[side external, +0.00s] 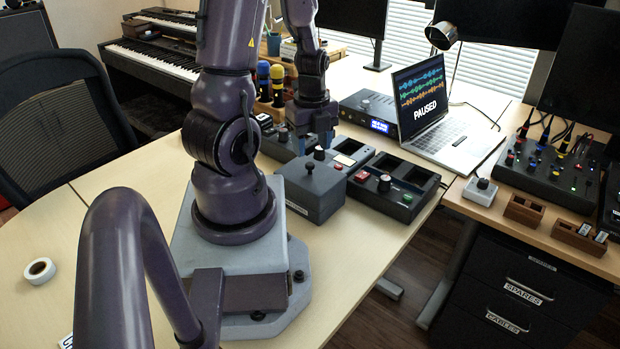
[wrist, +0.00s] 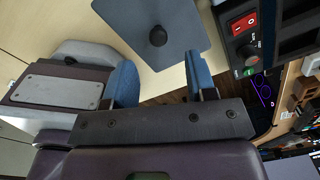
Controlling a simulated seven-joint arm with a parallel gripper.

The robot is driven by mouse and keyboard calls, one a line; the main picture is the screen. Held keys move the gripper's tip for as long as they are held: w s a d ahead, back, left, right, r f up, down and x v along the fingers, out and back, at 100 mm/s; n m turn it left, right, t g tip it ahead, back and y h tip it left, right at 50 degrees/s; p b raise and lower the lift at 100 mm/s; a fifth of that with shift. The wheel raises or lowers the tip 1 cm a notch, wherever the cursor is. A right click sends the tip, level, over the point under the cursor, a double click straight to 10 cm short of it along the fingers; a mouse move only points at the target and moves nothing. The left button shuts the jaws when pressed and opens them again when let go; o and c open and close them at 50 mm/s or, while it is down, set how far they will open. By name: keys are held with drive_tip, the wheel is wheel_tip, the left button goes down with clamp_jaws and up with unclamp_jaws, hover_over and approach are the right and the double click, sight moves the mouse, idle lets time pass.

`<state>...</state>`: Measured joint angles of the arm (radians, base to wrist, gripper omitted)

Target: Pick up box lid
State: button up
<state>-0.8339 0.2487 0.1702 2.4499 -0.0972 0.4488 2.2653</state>
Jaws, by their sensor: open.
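The box lid (side external: 320,182) is a flat grey top with a small dark round knob, sitting on a grey box (side external: 305,206) beside my arm's base. In the wrist view the lid (wrist: 185,22) and its knob (wrist: 158,36) lie ahead of the fingertips, roughly centred between them. My gripper (side external: 316,140) points down above and behind the lid in the side view. Its blue fingers also show in the wrist view (wrist: 161,78), spread apart with nothing between them. The fingers are apart from the knob.
Black control units with dark recesses stand beside the box, one with red and green buttons (side external: 395,190). An open laptop (side external: 425,105), an audio unit (side external: 370,110) and a rack of yellow and blue handles (side external: 270,85) stand behind.

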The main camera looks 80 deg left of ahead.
sight(310, 163)
drive_tip(key=shift+s+a+f, duration=0.1)
drive_tip(key=shift+f, duration=1.4)
drive_tip(key=shift+s+a+f, duration=0.1)
drive_tip(key=shift+f, duration=1.35)
clamp_jaws()
